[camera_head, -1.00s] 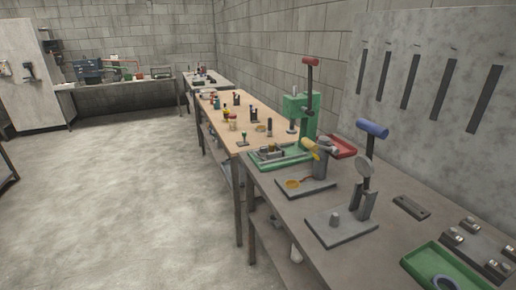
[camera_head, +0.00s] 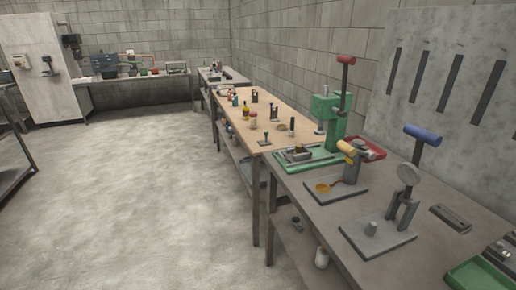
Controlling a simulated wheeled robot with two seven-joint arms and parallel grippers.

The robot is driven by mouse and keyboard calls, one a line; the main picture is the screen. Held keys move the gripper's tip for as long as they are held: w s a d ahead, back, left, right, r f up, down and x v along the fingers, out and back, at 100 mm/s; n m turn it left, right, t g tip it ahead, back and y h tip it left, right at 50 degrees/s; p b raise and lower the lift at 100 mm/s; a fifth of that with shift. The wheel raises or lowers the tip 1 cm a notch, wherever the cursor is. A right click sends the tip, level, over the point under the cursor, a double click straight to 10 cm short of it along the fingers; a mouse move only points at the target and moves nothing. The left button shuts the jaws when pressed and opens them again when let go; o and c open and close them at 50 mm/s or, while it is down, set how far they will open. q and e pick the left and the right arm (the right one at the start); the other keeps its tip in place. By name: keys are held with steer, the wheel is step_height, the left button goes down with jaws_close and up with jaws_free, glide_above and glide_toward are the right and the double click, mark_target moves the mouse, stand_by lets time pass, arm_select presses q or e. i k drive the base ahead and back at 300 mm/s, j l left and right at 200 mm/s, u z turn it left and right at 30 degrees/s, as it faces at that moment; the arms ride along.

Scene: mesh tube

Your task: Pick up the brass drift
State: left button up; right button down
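I cannot make out a brass drift for certain. A small yellow-brown round piece (camera_head: 324,187) lies on a grey plate (camera_head: 345,191) on the near grey bench. A yellow handle (camera_head: 349,147) tops a dark upright fixture on that same plate. Several small items on the wooden bench behind are too small to name. Neither of my grippers is in view.
The near grey bench (camera_head: 330,215) runs along the right, with a green press (camera_head: 330,118), a blue-handled fixture (camera_head: 408,175) and a green tray (camera_head: 480,275). The wooden bench (camera_head: 262,104) stands behind it. Open concrete floor (camera_head: 150,190) lies to the left.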

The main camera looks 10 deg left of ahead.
mark_target(298, 147)
steer(key=i+j+z, duration=0.7)
steer(key=j, duration=0.2)
steer(key=i+j+z, duration=0.1)
steer(key=j+z, duration=0.15)
steer(key=i+j+z, duration=0.2)
steer(key=j, duration=0.3)
steer(key=j+z, duration=0.25)
steer(key=j, duration=0.15)
steer(key=j+z, duration=0.25)
steer(key=j, duration=0.2)
